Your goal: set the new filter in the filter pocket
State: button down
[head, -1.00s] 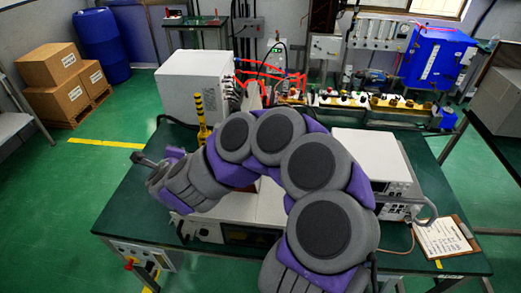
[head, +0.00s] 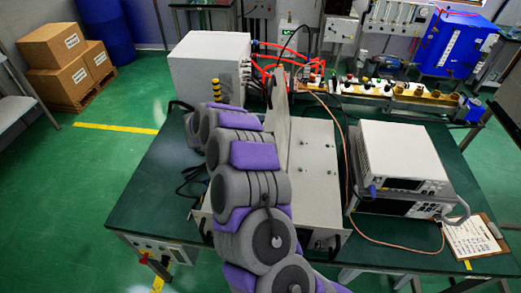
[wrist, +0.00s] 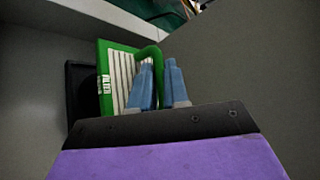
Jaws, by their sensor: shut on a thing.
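The new filter (wrist: 121,75) is a green frame with white pleats and a green tab, seen in the wrist view. My gripper (wrist: 159,66) has its blue-grey fingers shut on that tab, and the filter stands roughly upright ahead of them. A black frame with a round dark opening (wrist: 80,95) sits just left of and behind the filter, against a grey wall. It looks like the filter pocket, but I cannot tell whether the filter is touching it or in it. In the head view, my arm hides the gripper and the filter.
Grey walls (wrist: 255,60) close in on both sides in the wrist view. In the head view, an open grey chassis (head: 315,165) with an upright panel stands on the green table (head: 150,205). A white box (head: 210,65) is behind, stacked instruments (head: 400,160) to the right.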

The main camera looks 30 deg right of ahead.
jog(key=shift+f, duration=0.15)
jog(key=f, duration=0.3)
jog(key=d+f+b, duration=0.1)
jog(key=f, duration=0.2)
jog(key=shift+d+f, duration=0.1)
jog(key=shift+a+f+b, duration=0.25)
jog(key=shift+f+b, duration=0.05)
jog(key=shift+f, duration=0.65)
jog(key=shift+a+f+b, duration=0.2)
jog(key=shift+f+b, duration=0.1)
jog(key=shift+f, duration=0.6)
jog(key=c, duration=1.1)
grip_release()
jog(key=shift+d, duration=0.3)
jog(key=shift+a, duration=0.1)
jog(key=shift+a, duration=0.1)
